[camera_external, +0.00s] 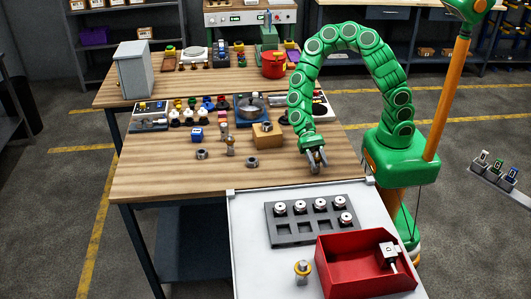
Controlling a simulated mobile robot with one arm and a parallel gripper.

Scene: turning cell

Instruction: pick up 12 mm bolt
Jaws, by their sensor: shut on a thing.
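My gripper (317,162) is at the end of the green arm, low over the front right part of the wooden table (160,180). Its jaws are shut on a small grey metal piece, mostly hidden between the fingers. I cannot tell from this view whether that piece is the 12 mm bolt, or whether it touches the table. An upright metal part with a tan middle (230,146) stands left of the gripper. Two nut-like grey rings, one on the left (201,154) and one nearer the gripper (252,162), lie on the wood.
A tan block (266,134) stands just left of the arm. A grey rack (283,236) with several round parts and a red bin (338,278) are on the white surface in front. A yellow-ringed part (303,270) stands beside the bin. The table's front left is clear.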

